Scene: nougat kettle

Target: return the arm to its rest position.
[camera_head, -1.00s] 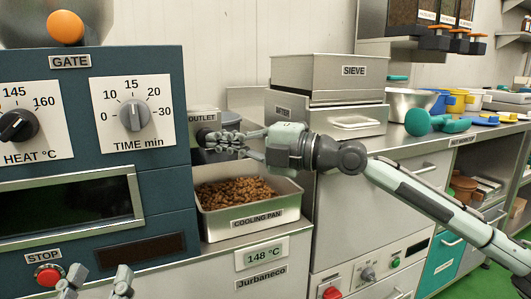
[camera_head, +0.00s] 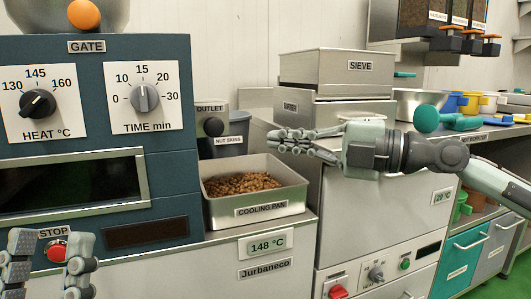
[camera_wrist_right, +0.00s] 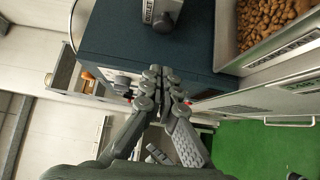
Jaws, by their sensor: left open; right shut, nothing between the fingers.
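My right gripper (camera_head: 278,141) reaches in from the right in the head view. It is shut and empty, held in the air above the right part of the cooling pan and apart from it. Its closed fingers also show in the right wrist view (camera_wrist_right: 158,85). My left gripper (camera_head: 48,262) is open at the bottom left, its two fingers on either side of the red stop button (camera_head: 57,250) in the picture; I cannot tell how near it is.
The metal cooling pan (camera_head: 257,209) holds brown nuts beside the blue machine (camera_head: 165,190). The outlet knob (camera_head: 213,127) is behind it. Green floor (camera_wrist_right: 262,148) shows in the wrist view.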

